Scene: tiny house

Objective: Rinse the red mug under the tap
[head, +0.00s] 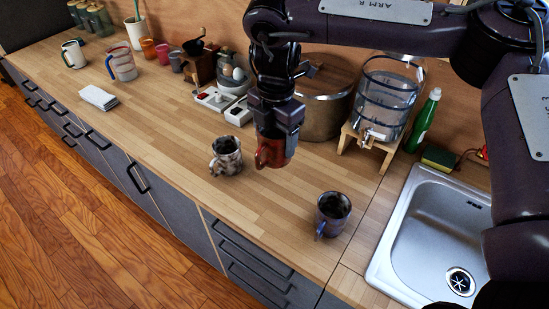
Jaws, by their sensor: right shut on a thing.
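The red mug (267,152) hangs under my right gripper (276,130), which comes down from above and is shut on it. The gripper hides the mug's upper part, and I cannot tell whether its base touches the counter. A glass water dispenser (385,100) on a wooden stand has a tap (371,136) low on its front, to the right of the mug. The metal sink (433,232) is at the lower right, with a dark drain (460,281); no sink faucet shows. My left gripper is not in view.
A speckled mug (226,156) stands just left of the red mug, and a dark blue mug (332,214) stands nearer the sink. A large pot (322,110) is behind. A green bottle (423,120) and a sponge (439,157) are behind the sink. The counter's front left is mostly clear.

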